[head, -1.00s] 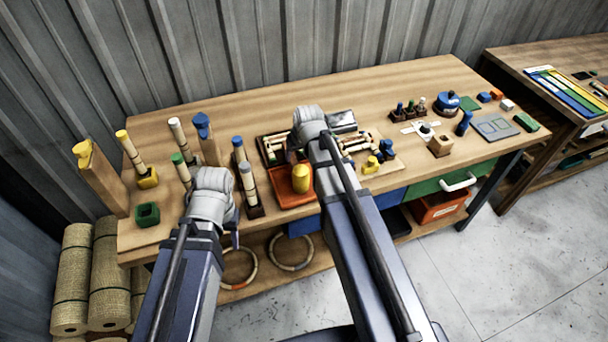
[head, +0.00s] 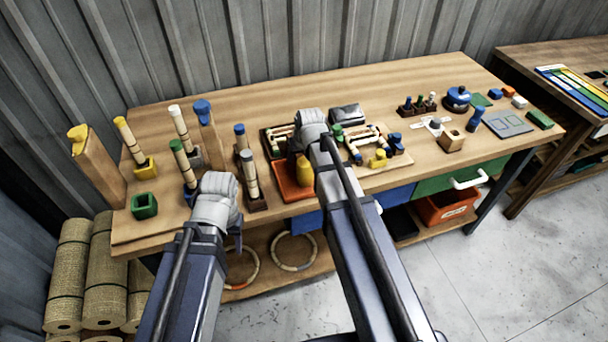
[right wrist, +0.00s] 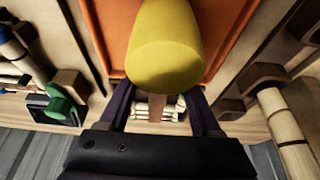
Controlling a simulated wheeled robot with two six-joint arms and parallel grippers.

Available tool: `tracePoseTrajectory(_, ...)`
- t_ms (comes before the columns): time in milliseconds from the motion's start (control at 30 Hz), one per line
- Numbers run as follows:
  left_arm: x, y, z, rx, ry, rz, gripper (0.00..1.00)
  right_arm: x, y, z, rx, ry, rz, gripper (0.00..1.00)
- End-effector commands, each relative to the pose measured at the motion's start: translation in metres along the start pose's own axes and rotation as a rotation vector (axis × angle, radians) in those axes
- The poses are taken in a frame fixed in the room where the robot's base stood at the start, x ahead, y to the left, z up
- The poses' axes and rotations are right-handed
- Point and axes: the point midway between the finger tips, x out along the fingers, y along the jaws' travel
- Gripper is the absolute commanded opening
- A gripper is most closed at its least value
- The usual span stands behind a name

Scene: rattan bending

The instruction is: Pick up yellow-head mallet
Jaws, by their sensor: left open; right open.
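The yellow-head mallet (head: 305,172) stands head toward me over the orange tray (head: 288,192) on the workbench. In the right wrist view its rounded yellow head (right wrist: 166,45) fills the upper middle, with a short part of the brown handle below it. My right gripper (right wrist: 160,108) is open; its two dark fingers lie on either side of the handle, with gaps showing. In the head view my right wrist and arm hide these fingers. My left gripper (head: 237,240) is open at the bench's front edge, left of the mallet and mostly hidden by its wrist.
Upright rattan pieces in coloured holders, including a yellow holder (head: 145,168), crowd the left. A green open block (head: 144,206) sits near the front left. A board with small yellow and blue pieces (head: 379,158) lies right of my right arm. The bench's back strip is clear.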

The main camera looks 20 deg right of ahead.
Motion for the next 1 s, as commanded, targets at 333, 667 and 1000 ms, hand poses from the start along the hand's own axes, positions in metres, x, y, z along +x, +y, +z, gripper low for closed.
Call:
tracePoseTrajectory(333, 0.0152, 0.0015, -0.0009, 0.0, 0.0, 0.0, 0.5, 0.0168, 0.0003, -0.0008, 0.0, 0.0, 0.0, 0.65)
tracePoseTrajectory(667, 0.0152, 0.0015, -0.0009, 0.0, 0.0, 0.0, 0.5, 0.0168, 0.0003, -0.0008, 0.0, 0.0, 0.0, 0.32)
tracePoseTrajectory(1000, 0.0152, 0.0015, -0.0009, 0.0, 0.0, 0.0, 0.5, 0.0168, 0.0003, -0.0007, 0.0, 0.0, 0.0, 0.0)
